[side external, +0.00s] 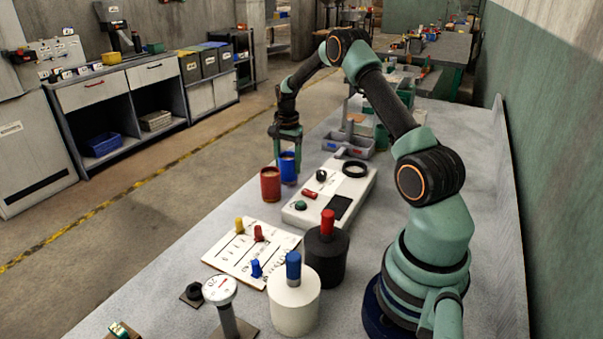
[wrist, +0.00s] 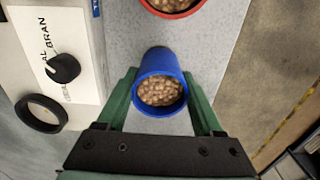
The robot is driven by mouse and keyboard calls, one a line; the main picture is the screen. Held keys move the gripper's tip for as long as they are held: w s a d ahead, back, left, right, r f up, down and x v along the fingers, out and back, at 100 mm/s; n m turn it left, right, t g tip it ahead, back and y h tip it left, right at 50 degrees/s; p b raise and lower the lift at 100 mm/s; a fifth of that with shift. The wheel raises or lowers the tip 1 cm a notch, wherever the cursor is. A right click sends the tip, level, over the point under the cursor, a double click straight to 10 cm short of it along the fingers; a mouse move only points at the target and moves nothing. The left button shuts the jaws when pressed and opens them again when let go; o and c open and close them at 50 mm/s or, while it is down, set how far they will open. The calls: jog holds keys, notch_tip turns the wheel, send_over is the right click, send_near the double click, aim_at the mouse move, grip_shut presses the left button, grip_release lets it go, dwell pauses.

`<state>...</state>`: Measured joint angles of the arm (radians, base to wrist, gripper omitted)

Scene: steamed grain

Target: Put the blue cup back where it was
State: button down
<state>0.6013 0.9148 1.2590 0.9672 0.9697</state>
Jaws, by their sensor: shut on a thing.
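The blue cup (side external: 288,168) is upright near the far-left table edge, just behind and right of the red cup (side external: 270,185). In the wrist view the blue cup (wrist: 147,66) is full of brown grains. My gripper (side external: 287,145) reaches down from above, and its green fingers (wrist: 160,98) lie on both sides of the cup, shut on it. The red cup's rim (wrist: 180,12) shows at the top of the wrist view, apart from the blue cup. I cannot tell whether the blue cup touches the table.
A white panel box (side external: 326,208) with a black knob and black ring stands right of the cups. A marked white board (side external: 222,262), a white canister (side external: 294,306) and a black canister (side external: 326,262) are nearer. A grey tray (side external: 345,146) is behind.

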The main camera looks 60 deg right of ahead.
jog(key=shift+c, duration=0.2)
grip_release()
notch_tip(320, 180, up, 11)
jog(key=a+r+n+t, duration=0.1)
jog(key=a+r+n, duration=0.3)
jog(key=a+r, duration=0.45)
jog(key=s+a+r+n+t, duration=0.1)
jog(key=s+a+n+t, duration=0.1)
jog(key=s+a+n, duration=0.5)
jog(key=s+a+n+t, duration=0.2)
jog(key=s+a+n, duration=0.5)
jog(key=a, duration=0.7)
jog(key=shift+s+r+t, duration=0.25)
jog(key=shift+r+t, duration=0.05)
jog(key=shift+r, duration=0.1)
